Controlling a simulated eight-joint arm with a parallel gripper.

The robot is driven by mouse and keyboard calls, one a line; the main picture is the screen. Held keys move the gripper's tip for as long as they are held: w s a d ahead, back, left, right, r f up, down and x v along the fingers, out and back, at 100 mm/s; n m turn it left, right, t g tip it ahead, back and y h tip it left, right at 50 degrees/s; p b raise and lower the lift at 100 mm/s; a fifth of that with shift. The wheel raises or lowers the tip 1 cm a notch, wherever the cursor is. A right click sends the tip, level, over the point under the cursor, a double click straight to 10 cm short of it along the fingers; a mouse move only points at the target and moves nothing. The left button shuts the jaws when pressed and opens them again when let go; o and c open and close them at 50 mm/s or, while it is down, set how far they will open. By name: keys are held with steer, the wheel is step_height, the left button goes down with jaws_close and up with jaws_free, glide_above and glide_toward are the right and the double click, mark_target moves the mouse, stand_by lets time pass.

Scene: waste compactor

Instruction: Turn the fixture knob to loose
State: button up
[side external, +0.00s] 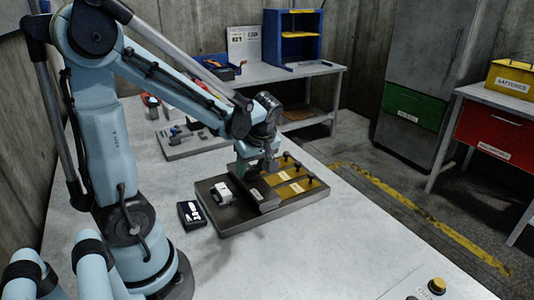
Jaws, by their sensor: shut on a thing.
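The fixture (236,224) is a dark flat board on the white table, with a raised grey block (266,203) in its middle. My gripper (256,178) points down over the fixture at the back end of this block. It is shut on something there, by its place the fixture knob. The knob itself is hidden by the gripper, and I cannot tell which way it is turned. A white and grey part (223,193) sits on the left of the fixture. A yellow-brown labelled panel (291,188) with several black pegs is on its right.
A small black box with white markings (191,214) lies left of the fixture. A grey tray of parts (187,142) lies behind it. A yellow button (437,286) is on a box at the front right.

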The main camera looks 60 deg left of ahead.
steer(key=o, duration=1)
steer(key=shift+o, duration=0.2)
steer(key=v, duration=1.2)
